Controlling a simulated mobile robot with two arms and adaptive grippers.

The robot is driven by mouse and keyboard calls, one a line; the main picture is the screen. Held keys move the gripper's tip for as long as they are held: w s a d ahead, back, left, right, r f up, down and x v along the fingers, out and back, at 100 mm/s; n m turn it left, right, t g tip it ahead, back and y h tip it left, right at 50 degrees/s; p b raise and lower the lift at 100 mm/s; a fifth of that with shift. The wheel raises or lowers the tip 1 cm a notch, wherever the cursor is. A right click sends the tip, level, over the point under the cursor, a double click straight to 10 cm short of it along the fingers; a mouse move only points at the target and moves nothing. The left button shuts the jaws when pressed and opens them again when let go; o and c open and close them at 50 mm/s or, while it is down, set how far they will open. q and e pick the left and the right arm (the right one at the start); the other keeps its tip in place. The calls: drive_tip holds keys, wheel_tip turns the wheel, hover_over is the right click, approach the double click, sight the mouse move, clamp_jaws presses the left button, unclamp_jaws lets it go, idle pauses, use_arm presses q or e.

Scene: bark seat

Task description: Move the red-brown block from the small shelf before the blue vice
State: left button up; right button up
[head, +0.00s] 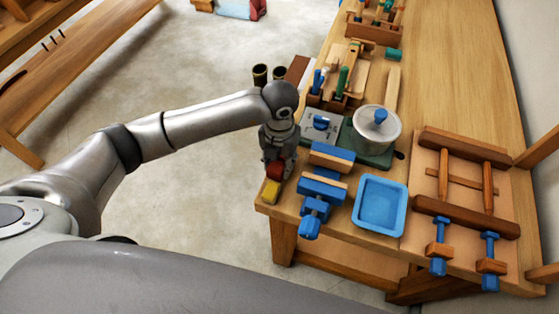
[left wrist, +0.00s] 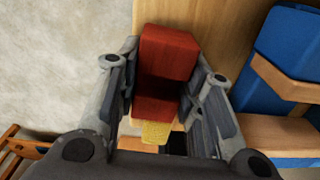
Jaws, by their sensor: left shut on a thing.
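The red-brown block (head: 275,172) is at the bench's left edge, to the left of the blue vice (head: 325,186). My left gripper (head: 277,163) points down over the block and is shut on it. In the left wrist view the block (left wrist: 167,65) sits between the two fingers (left wrist: 168,95), and part of the blue vice (left wrist: 290,45) shows to the right. I cannot tell whether the block touches the bench top. I cannot make out a small shelf for certain. My right gripper is not in view.
A yellow block (head: 271,191) lies just in front of the red-brown block, near the bench corner. A blue tray (head: 381,233) is right of the vice. A lidded pot (head: 376,131) and a grey plate with a blue knob (head: 321,124) stand behind.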

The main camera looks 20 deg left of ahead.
use_arm(q)
drive_tip(key=shift+f+b, duration=0.35)
drive_tip(key=o, duration=1.4)
drive_tip(key=shift+o, duration=0.2)
drive_tip(key=shift+r, duration=0.1)
drive_tip(key=shift+r+p, duration=2.25)
drive_tip(key=shift+r, duration=1.25)
drive_tip(key=shift+s+f, duration=0.1)
